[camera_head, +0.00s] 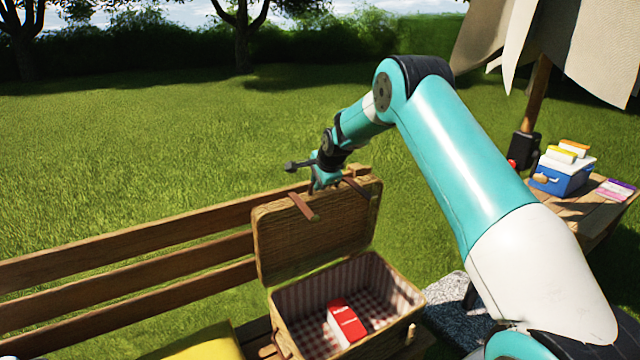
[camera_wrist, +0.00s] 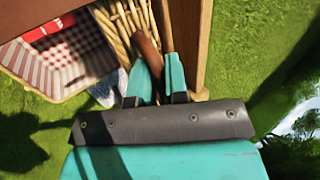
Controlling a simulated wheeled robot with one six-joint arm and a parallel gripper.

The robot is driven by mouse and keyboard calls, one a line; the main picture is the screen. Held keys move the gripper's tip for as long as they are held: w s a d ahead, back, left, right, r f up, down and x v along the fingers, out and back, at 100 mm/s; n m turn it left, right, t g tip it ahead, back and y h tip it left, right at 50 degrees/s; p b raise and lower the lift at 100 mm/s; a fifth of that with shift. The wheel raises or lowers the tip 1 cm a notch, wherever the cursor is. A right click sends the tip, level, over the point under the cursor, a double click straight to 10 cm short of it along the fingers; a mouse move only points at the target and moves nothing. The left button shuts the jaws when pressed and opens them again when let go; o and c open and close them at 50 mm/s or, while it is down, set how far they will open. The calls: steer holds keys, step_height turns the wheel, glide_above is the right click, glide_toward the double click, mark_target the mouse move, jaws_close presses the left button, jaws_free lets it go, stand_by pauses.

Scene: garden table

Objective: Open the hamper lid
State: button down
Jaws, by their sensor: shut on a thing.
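The wicker hamper (camera_head: 283,318) stands on the wooden bench with its lid (camera_head: 300,238) raised, roughly upright at the back. Its checked lining is in plain view. A red and white packet (camera_head: 345,325) lies inside; the packet (camera_wrist: 48,27) also shows at the upper left in the wrist view. My gripper (camera_head: 318,185) is at the lid's top edge. In the wrist view my gripper (camera_wrist: 160,70) is shut on a brown handle or strap (camera_wrist: 148,48) at the edge of the lid (camera_wrist: 128,22). The fingertips partly hide what they hold.
The bench's slatted back (camera_head: 130,262) runs to the left. A yellow cushion (camera_head: 205,345) lies left of the hamper. On the right, a side table (camera_head: 590,212) holds a blue and white cooler (camera_head: 562,177), near a furled parasol (camera_head: 560,50). Open lawn lies behind.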

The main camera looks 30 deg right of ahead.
steer(key=shift+w+a, duration=0.2)
steer(key=shift+w, duration=0.05)
steer(key=c, duration=1.2)
jaws_free()
steer(key=shift+d, duration=0.15)
steer(key=b+v, duration=0.3)
steer(key=v, duration=1.4)
steer(key=shift+s+d+r, duration=0.15)
steer(key=shift+r, duration=0.05)
